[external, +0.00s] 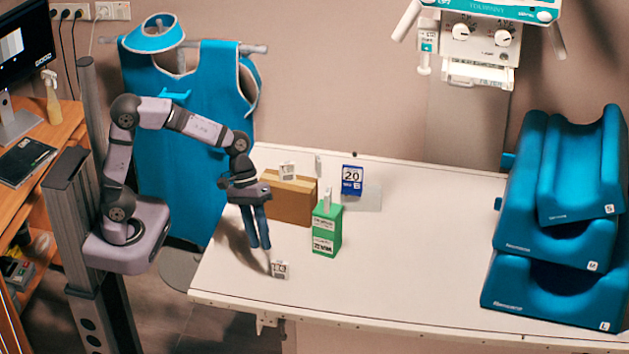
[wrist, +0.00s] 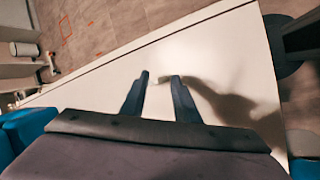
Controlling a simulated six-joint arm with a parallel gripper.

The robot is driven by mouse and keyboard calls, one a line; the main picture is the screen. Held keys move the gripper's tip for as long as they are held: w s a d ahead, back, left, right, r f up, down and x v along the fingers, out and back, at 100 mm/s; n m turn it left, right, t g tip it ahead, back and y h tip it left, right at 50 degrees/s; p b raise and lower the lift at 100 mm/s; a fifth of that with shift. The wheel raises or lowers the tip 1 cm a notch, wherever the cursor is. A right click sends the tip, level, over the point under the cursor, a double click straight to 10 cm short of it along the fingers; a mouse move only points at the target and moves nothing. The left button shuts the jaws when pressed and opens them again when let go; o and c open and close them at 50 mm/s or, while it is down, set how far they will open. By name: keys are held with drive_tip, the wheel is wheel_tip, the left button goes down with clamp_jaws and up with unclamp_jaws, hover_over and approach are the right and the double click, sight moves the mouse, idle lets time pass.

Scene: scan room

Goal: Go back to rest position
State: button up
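My gripper (external: 259,246) points down over the left end of the white table (external: 400,265), at the end of my bent arm. In the wrist view its two dark blue fingers (wrist: 160,77) stand apart, and no held object shows between them. A small white tag with dark figures (external: 280,269) is on the table just in front and to the right of the fingertips, apart from them. A small pale patch shows near the fingertips in the wrist view; I cannot tell what it is.
Blue cushions (external: 560,200) are stacked at the table's right. A blue apron (external: 190,130) hangs behind my arm. The table's front middle is clear.

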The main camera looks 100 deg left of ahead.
drive_tip(key=s+d+f+m, duration=0.1)
drive_tip(key=s+m, duration=0.1)
drive_tip(key=s, duration=0.1)
drive_tip(key=s+f+m+g+y, duration=0.1)
drive_tip(key=s, duration=0.2)
drive_tip(key=s+d+f+m+g+y+p, duration=0.1)
drive_tip(key=s+m, duration=0.1)
drive_tip(key=s, duration=0.1)
drive_tip(key=shift+s+d+f+m, duration=0.1)
drive_tip(key=shift+d+f+m, duration=0.2)
drive_tip(key=shift+d, duration=0.05)
drive_tip(key=s+f+m+g+y+p, duration=0.1)
drive_tip(key=s+f+m+y, duration=0.1)
drive_tip(key=s+m, duration=0.4)
drive_tip(key=s+f, duration=0.1)
drive_tip(key=s, duration=0.1)
drive_tip(key=shift+s+a+m, duration=0.3)
drive_tip(key=shift+f, duration=0.1)
